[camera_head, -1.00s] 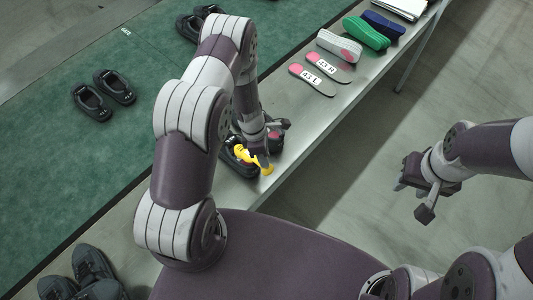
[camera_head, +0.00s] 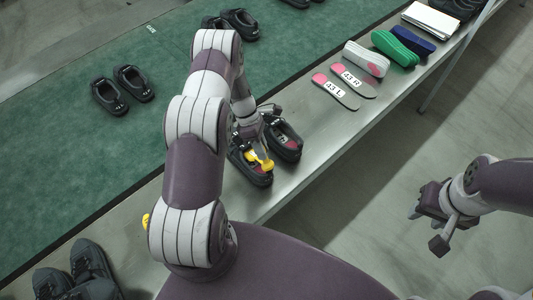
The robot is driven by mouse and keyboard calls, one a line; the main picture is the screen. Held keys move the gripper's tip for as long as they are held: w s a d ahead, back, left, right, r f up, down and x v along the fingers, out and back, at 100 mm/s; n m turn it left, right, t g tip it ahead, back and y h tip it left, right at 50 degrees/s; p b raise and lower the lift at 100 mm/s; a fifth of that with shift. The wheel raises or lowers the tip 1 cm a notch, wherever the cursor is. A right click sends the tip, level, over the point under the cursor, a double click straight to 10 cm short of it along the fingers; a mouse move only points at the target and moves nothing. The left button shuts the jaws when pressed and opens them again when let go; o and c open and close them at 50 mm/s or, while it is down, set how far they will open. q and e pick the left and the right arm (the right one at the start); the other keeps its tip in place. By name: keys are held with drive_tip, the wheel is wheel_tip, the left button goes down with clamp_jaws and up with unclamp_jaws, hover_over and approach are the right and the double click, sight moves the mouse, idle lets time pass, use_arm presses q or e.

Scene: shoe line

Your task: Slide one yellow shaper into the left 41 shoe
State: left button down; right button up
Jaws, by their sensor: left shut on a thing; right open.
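A pair of black shoes stands on the grey bench, partly behind my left arm: a nearer left one (camera_head: 256,177) and one to its right (camera_head: 286,143). A yellow shaper (camera_head: 262,162) is at the opening of the nearer shoe, its rounded end showing above the heel. How deep it sits is hidden. My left gripper (camera_head: 257,150) is shut on the yellow shaper, over this shoe. A second yellow thing (camera_head: 146,220) peeks out behind my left arm's lower link. My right gripper (camera_head: 432,212) is open and empty, away from the bench at the right.
Insoles marked 43 L (camera_head: 335,91) and 43 R (camera_head: 353,81) lie on the bench. Beyond them are a white block (camera_head: 366,58), a green one (camera_head: 396,47), a blue one (camera_head: 413,40) and white sheets (camera_head: 431,20). Black shoes (camera_head: 122,88) stand on the green belt. Grey shoes (camera_head: 75,275) are at lower left.

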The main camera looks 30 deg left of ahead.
use_arm(q)
drive_tip(key=shift+w+a+f+b, duration=0.3)
drive_tip(key=shift+a+f+b, duration=0.1)
drive_tip(key=shift+a, duration=0.3)
drive_tip(key=shift+a+f, duration=0.15)
drive_tip(key=shift+f, duration=0.3)
drive_tip(key=shift+f+t+y, duration=0.3)
drive_tip(key=shift+f+y, duration=0.2)
drive_tip(key=shift+y, duration=0.2)
drive_tip(key=f, duration=0.1)
drive_tip(key=d+f+y, duration=0.1)
drive_tip(key=f+t+y, duration=0.1)
drive_tip(key=shift+s+d, duration=0.2)
drive_tip(key=shift+s, duration=0.05)
drive_tip(key=shift+s+f+y, duration=0.1)
drive_tip(key=shift+f+y, duration=0.2)
drive_tip(key=shift+d+f+t+y+p, duration=0.2)
drive_tip(key=shift+f+t+y+p, duration=0.15)
drive_tip(key=shift+f, duration=0.35)
